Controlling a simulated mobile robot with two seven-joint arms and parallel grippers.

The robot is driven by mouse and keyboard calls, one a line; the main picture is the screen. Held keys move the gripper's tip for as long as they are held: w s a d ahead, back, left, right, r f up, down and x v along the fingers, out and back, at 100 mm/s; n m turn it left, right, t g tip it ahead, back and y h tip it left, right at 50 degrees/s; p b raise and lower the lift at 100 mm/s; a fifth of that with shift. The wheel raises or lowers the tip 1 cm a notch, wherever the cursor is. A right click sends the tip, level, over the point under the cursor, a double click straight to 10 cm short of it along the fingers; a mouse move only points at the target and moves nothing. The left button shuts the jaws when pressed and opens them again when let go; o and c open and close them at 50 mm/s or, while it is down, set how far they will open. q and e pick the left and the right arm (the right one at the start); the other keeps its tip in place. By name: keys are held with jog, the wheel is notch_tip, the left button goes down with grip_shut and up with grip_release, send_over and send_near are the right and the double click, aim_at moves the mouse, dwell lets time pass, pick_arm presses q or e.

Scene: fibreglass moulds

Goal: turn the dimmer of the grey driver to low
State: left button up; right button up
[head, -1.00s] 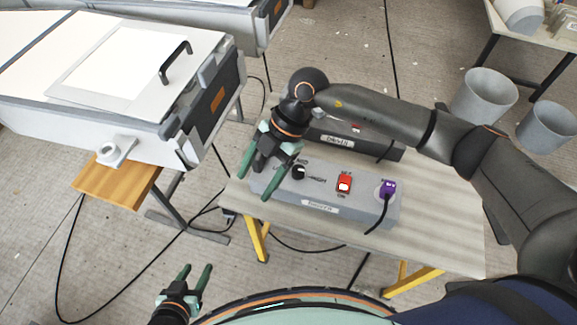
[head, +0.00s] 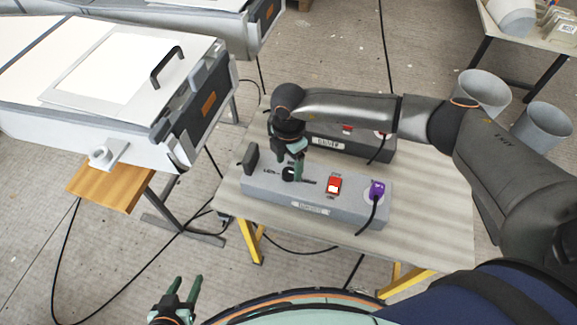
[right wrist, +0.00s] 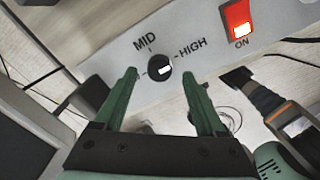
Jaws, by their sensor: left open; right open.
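The grey driver (head: 262,189) lies on a bench; its front face also shows in the right wrist view (right wrist: 215,52). Its black dimmer knob (head: 287,174) is partly hidden by my right gripper (head: 290,160). In the right wrist view the knob (right wrist: 159,68) has a white mark toward the HIGH side; MID is above it and the low label is mostly hidden behind a finger. The open right fingers (right wrist: 159,76) stand on either side of the knob; contact cannot be told. My left gripper (head: 186,288) is open and empty, low in the head view.
The driver has a red switch (head: 334,185) and a purple plug (head: 377,190) with a black cable. A darker driver (head: 350,146) lies behind it on the bench (head: 430,215). A large mould (head: 85,130) stands left. Grey buckets (head: 483,92) stand at right.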

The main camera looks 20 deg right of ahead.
aim_at(289, 174)
jog(key=shift+f, duration=1.15)
grip_shut()
